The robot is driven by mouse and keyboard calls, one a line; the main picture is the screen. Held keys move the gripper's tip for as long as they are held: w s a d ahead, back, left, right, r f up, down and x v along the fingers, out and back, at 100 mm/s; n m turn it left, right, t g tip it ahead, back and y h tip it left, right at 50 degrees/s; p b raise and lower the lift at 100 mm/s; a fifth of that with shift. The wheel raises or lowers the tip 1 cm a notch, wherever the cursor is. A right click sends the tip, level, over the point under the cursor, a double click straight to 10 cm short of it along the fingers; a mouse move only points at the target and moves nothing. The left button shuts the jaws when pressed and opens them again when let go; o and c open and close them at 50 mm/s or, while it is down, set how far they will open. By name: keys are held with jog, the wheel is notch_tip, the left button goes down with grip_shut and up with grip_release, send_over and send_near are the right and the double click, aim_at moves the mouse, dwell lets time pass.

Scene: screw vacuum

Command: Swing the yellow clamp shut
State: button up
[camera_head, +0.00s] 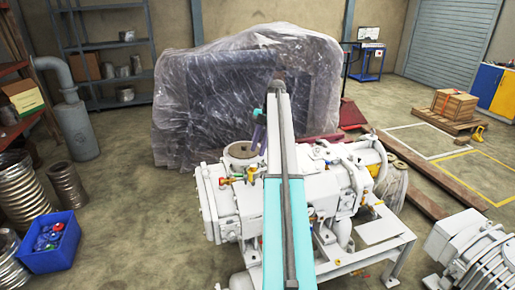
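The white vacuum pump (325,188) stands in the middle on a pale metal frame. Small yellow fittings (252,171) sit on its top, beside a round open port (241,150). One of these may be the yellow clamp, but it is too small to tell which, or whether it stands open or shut. My teal and grey arm rises from the bottom middle and covers part of the pump. A dark purple part, which seems to be my gripper (259,138), shows just left of the arm above the port. Its fingers are too small and partly hidden to read.
A large plastic-wrapped block (205,105) stands behind the pump. A blue crate (48,243) and metal hoses (67,184) are at the left. Another grey machine (480,248) is at the lower right. A pallet with a box (454,103) stands at the back right.

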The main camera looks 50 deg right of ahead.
jog(key=shift+d+r+p, duration=0.3)
jog(key=shift+r+p, duration=0.1)
jog(key=shift+r, duration=0.2)
dwell(0.3)
